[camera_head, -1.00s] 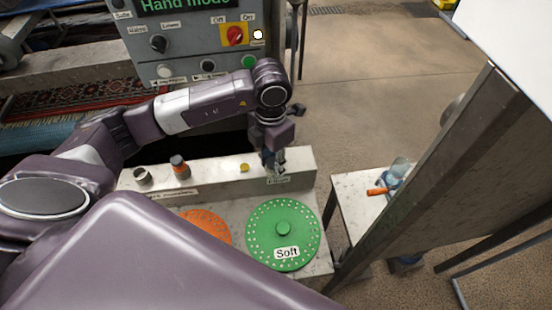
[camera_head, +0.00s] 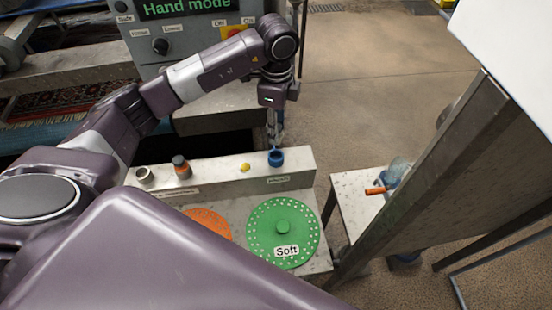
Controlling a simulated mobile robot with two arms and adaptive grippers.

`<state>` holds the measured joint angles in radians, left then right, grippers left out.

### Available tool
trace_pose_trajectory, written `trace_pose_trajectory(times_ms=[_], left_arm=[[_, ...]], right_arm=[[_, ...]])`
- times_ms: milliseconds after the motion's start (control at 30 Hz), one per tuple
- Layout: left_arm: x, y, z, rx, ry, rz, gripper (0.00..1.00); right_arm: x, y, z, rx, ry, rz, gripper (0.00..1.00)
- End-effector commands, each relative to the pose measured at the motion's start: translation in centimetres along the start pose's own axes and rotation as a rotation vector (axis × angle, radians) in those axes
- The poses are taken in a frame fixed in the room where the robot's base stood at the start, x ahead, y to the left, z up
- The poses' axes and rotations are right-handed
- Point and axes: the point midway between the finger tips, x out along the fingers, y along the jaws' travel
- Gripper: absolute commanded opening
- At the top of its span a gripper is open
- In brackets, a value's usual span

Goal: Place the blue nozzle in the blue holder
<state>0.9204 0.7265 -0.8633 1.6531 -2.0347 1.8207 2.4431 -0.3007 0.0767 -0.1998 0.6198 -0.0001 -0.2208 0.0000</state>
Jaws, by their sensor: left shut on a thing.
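The blue holder (camera_head: 276,158) is a small round blue cup on the right end of the pale ledge, above a small label. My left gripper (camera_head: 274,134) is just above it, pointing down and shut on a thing. A little blue shows at its fingertips, which fits the blue nozzle (camera_head: 274,147), but the fingers hide most of it. I cannot tell whether its lower end touches the holder's rim or is inside it. My right gripper is not in view.
On the ledge stand a grey ring (camera_head: 144,175), an orange-banded dark nozzle (camera_head: 181,167) and a yellow piece (camera_head: 245,167). A green disc marked Soft (camera_head: 283,233) and an orange disc (camera_head: 208,222) lie in front. A side table (camera_head: 354,199) is at right, beside a large panel (camera_head: 455,160).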

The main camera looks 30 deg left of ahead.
Motion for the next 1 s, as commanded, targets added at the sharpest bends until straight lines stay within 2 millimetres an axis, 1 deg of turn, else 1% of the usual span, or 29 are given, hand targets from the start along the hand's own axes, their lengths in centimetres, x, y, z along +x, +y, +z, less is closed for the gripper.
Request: trace_pose_trajectory(times_ms=[100,200,267,500,667,900,1000], left_arm=[[-0.4,-0.4,0.1,-0.127,0.000,0.000,0.04],[-0.4,-0.5,0.1,-0.188,0.000,0.002,0.04],[0.1,-0.5,0.1,-0.205,-0.001,0.004,0.04],[4.3,-0.5,0.1,-0.211,-0.001,0.004,0.04],[5.9,-0.6,0.1,-0.211,-0.001,0.003,0.04],[9.0,-0.5,0.1,-0.210,-0.001,0.003,0.04],[9.5,-0.6,0.1,-0.209,0.000,0.001,0.04]], right_arm=[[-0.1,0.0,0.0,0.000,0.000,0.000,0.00],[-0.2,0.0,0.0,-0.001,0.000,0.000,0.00],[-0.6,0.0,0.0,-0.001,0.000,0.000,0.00],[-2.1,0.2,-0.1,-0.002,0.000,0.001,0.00],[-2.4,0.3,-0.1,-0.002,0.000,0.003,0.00],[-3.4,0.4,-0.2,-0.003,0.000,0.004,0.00],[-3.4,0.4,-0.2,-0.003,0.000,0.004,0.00]])
